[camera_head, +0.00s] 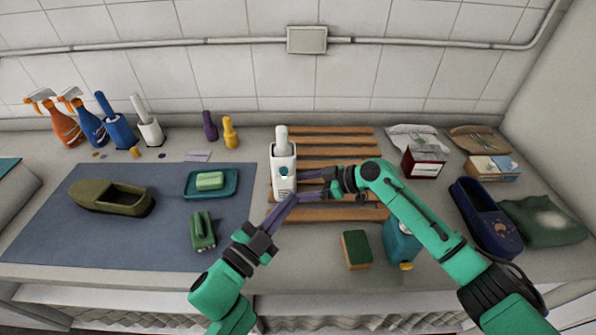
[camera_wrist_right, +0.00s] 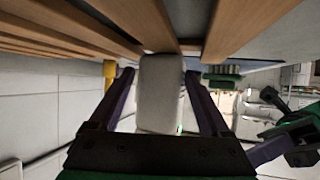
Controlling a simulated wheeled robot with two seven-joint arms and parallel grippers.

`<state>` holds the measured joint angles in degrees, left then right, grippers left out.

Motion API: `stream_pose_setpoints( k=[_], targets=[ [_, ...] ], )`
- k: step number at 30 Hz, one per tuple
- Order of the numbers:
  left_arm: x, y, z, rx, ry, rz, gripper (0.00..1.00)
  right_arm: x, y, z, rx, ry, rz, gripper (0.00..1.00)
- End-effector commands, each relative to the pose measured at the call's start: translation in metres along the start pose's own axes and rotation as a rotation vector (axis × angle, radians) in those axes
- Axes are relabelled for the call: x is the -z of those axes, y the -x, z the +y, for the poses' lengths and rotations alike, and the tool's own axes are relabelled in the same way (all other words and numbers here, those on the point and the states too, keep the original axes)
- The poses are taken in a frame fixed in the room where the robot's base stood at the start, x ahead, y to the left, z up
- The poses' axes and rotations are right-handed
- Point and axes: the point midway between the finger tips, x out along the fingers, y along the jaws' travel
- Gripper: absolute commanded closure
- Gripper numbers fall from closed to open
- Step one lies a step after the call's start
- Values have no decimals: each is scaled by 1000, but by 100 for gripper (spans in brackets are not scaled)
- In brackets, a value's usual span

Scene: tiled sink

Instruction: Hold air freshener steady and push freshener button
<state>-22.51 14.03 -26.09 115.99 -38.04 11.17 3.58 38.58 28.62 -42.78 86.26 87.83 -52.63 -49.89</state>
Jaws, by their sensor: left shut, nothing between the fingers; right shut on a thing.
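The white air freshener (camera_head: 283,155) stands upright at the left end of the wooden slatted rack, with a small teal spot, perhaps its button, on its front. My right gripper (camera_head: 302,179) comes from the right and is shut on the air freshener. In the right wrist view the white body (camera_wrist_right: 160,90) sits between its two purple fingers. My left gripper (camera_head: 291,200) is shut and empty, its tips just in front of the freshener's lower front. I cannot tell whether they touch it.
The wooden rack (camera_head: 330,148) lies under and right of the freshener. A green-orange sponge (camera_head: 356,250) and a teal bottle (camera_head: 401,243) are in front of it. A green brush (camera_head: 202,231) and a soap dish (camera_head: 226,189) lie on the blue mat (camera_head: 100,245) at left.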

Motion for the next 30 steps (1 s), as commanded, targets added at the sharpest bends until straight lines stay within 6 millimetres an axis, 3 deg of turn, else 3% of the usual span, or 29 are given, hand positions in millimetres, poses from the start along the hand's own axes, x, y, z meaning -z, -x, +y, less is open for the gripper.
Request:
stream_pose_setpoints(
  k=[12,13,14,23,26,30],
  targets=[
    [5,6,4,1,-1,0,100,0,0,0,0,0,0,50],
    [5,6,4,1,-1,0,100,0,0,0,0,0,0,11],
    [5,6,4,1,-1,0,100,0,0,0,0,0,0,0],
    [5,6,4,1,-1,0,100,0,4,0,-1,0,0,0],
    [5,6,4,1,-1,0,100,-1,19,1,-3,-1,0,0],
    [5,6,4,1,-1,0,100,-2,56,1,-3,0,-2,0]
  ],
)
